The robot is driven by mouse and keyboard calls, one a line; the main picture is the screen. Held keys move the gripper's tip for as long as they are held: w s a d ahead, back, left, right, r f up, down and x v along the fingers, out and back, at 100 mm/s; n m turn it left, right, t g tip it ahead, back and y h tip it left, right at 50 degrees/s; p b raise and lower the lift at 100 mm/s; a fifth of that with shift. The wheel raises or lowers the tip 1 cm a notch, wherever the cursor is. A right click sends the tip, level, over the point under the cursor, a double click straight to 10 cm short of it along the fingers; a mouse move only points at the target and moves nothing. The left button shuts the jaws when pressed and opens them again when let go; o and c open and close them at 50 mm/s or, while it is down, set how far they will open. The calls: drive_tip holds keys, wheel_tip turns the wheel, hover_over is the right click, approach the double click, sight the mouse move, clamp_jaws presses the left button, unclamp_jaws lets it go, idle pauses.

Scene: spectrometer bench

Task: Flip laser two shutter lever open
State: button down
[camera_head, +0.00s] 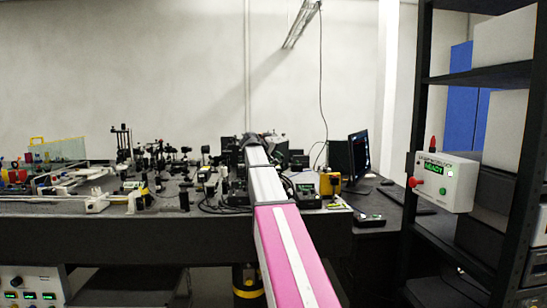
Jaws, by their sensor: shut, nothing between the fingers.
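The optical bench (110,232) runs across the left and middle, crowded with dark optical parts. My pink and white arm reaches forward over it, and its far end meets a cluster of dark equipment. My gripper's fingers do not show; the arm and this clutter hide them. I cannot pick out laser two or its shutter lever. A dark box with a green-lit display (306,191) stands just right of my arm. A yellow unit (330,184) stands right of that box.
A monitor (358,156) and a keyboard (407,198) are on the right. A black shelf rack (421,120) stands at the right, with a white interlock box (448,181) reading "READY" fixed to it. Instruments with green displays (32,286) sit under the bench at left.

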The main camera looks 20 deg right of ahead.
drive_tip(key=d+y, duration=0.1)
drive_tip(key=d+m+y, duration=0.1)
drive_tip(key=y, duration=0.1)
drive_tip(key=shift+s, duration=0.35)
drive_tip(key=shift+s+d+f+m+y, duration=0.1)
drive_tip(key=shift+d+f+m+y, duration=0.15)
drive_tip(key=shift+d+m+y, duration=0.4)
drive_tip(key=shift+a, duration=0.25)
drive_tip(key=shift+r, duration=0.15)
drive_tip(key=shift+r, duration=0.7)
